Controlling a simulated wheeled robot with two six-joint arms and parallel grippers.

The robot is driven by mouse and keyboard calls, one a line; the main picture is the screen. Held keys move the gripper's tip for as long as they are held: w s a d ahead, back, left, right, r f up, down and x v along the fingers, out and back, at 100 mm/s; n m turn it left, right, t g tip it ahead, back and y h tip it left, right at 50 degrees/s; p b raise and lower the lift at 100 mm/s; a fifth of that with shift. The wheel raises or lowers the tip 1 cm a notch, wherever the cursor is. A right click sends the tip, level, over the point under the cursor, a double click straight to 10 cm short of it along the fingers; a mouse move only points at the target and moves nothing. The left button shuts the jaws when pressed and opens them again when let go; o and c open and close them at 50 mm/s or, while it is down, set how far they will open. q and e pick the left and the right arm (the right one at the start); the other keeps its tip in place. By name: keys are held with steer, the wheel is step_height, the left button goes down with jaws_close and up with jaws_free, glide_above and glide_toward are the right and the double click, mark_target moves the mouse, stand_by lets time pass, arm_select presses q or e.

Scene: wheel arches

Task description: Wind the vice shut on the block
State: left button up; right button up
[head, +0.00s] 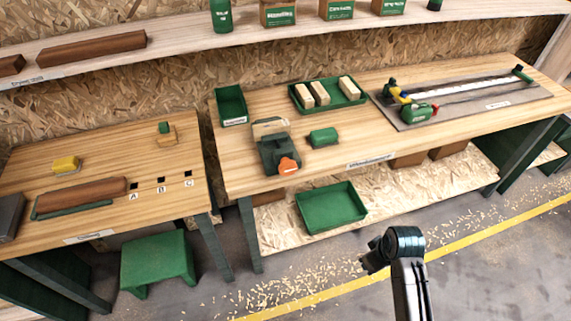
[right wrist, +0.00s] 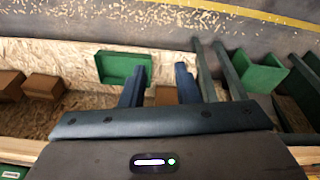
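The vice (head: 272,152) stands on the middle workbench near its front left edge, with a dark green body and an orange hand wheel (head: 289,166) facing the front. A pale wooden piece (head: 270,128) sits at the top of the vice; I cannot tell whether it is a gripped block or a jaw lining. Several pale wooden blocks (head: 321,93) lie in a green tray behind it. My right gripper (right wrist: 160,78) is open and empty, its two dark fingers apart. In the head view my right arm is in front of the bench, well away from the vice. My left gripper is out of view.
A green object (head: 323,137) lies right of the vice. A green bin (head: 231,106) stands behind it. A rail fixture (head: 465,98) fills the bench's right part. A green tray (head: 331,207) is on the lower shelf, and a green stool (head: 157,262) stands at left.

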steer(key=w+a+r+n+g+y, duration=0.15)
steer(key=w+a+n, duration=0.3)
steer(key=w, duration=0.45)
steer(key=w+a+r+n+y, duration=0.1)
steer(key=w+a+r+n, duration=0.2)
steer(key=w+a, duration=0.35)
steer(key=n+g+y, duration=0.1)
steer(key=n+g, duration=0.1)
steer(key=n, duration=0.6)
glide_toward(288, 162)
steer(key=f, duration=0.1)
steer(key=p+x, duration=0.2)
steer(key=x, duration=0.3)
steer(key=p+x, duration=0.1)
steer(key=x, duration=0.4)
steer(key=shift+a+r+p, duration=0.1)
steer(key=shift+a+p, duration=0.15)
steer(key=shift+p, duration=0.1)
steer(key=shift+a+f, duration=0.15)
steer(key=shift+f, duration=0.35)
jaws_close()
